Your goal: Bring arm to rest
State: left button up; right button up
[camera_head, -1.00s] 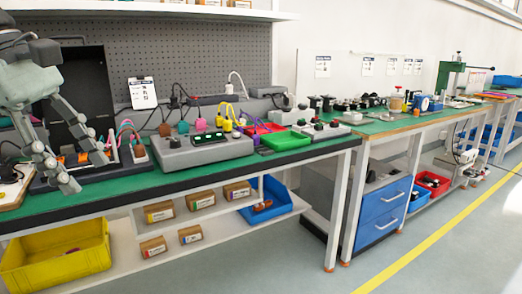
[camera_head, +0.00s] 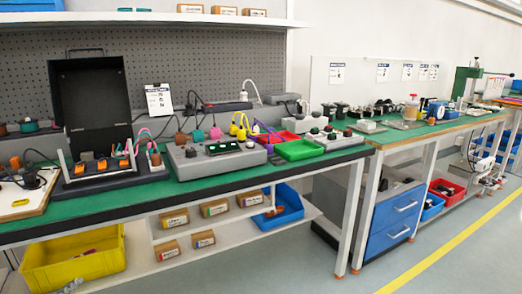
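The arm that came in from the left no longer shows over the bench. A small grey piece at the bottom edge, in front of the yellow bin (camera_head: 38,276), looks like the tip of my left gripper (camera_head: 72,286). Its fingers are mostly cut off, so I cannot tell open from shut. My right gripper is not in view. The black open-lidded case (camera_head: 90,95) stands on the green bench (camera_head: 145,202), with a black-based device with orange parts (camera_head: 100,168) in front of it.
A grey control box (camera_head: 215,158), a green tray (camera_head: 299,150) and a red tray (camera_head: 276,138) stand along the bench. Small cardboard boxes (camera_head: 174,219) and a blue bin (camera_head: 278,217) sit on the shelf below. The floor at the right is clear.

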pick_arm(q)
jog(key=s+d+f+n+g+h, duration=0.2)
jog(key=s+d+f+n+g, duration=0.7)
jog(key=s+d+f, duration=0.9)
jog(key=shift+s+d+f+g+p, duration=0.25)
jog(key=shift+s+p, duration=0.2)
jog(key=shift+s, duration=0.3)
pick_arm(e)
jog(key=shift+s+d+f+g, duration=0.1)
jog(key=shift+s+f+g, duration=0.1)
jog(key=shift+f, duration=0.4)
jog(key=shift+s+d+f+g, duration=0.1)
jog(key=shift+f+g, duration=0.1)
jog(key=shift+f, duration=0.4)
pick_arm(q)
jog(key=shift+a, duration=0.1)
